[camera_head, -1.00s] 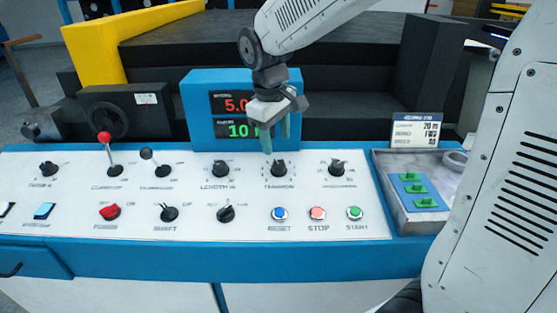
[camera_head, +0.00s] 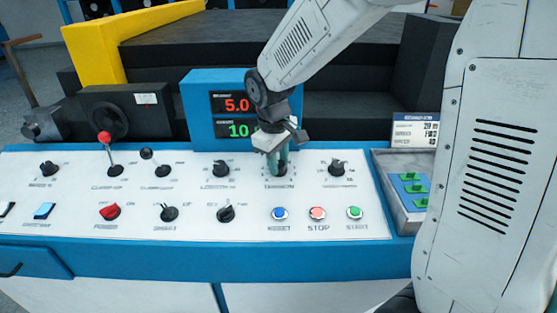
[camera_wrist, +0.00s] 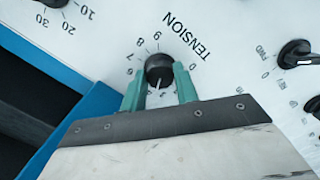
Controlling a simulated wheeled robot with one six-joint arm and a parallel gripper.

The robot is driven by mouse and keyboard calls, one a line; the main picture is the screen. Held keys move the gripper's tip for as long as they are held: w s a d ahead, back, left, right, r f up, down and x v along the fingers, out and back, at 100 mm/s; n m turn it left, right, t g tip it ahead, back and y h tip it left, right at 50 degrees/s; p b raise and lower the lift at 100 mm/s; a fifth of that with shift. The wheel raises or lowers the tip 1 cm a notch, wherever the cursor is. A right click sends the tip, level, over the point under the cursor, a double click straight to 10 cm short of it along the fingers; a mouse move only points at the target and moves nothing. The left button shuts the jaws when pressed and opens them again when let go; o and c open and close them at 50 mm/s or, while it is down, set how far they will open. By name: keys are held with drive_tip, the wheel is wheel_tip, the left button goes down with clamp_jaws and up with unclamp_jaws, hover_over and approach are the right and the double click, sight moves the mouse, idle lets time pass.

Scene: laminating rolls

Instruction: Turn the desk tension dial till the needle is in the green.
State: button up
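The tension dial (camera_wrist: 159,71) is a round black knob with a white pointer line, on the white panel beside the printed word TENSION. In the wrist view its line points down toward my gripper's palm. My gripper (camera_head: 277,160) has green fingers, one on each side of the dial in the wrist view (camera_wrist: 160,80). They stand apart with the dial between their tips; a slim gap seems to show at each side, so contact is not clear. In the head view the fingers mostly hide the dial (camera_head: 281,170). I see no needle or green zone.
A blue display box (camera_head: 200,110) with red and green digits stands behind the dial. Similar knobs flank it left (camera_head: 221,169) and right (camera_head: 337,168). Blue (camera_head: 279,213), red (camera_head: 317,213) and green (camera_head: 355,212) buttons lie in front. A tray (camera_head: 405,218) sits right.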

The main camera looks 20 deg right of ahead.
drive_tip(key=shift+c, duration=1)
drive_tip(key=shift+m, duration=1.5)
drive_tip(key=o, duration=1)
drive_tip(key=shift+r, duration=0.1)
drive_tip(key=r, duration=0.7)
drive_tip(key=shift+s+a+r, duration=0.2)
drive_tip(key=shift+a+r, duration=0.15)
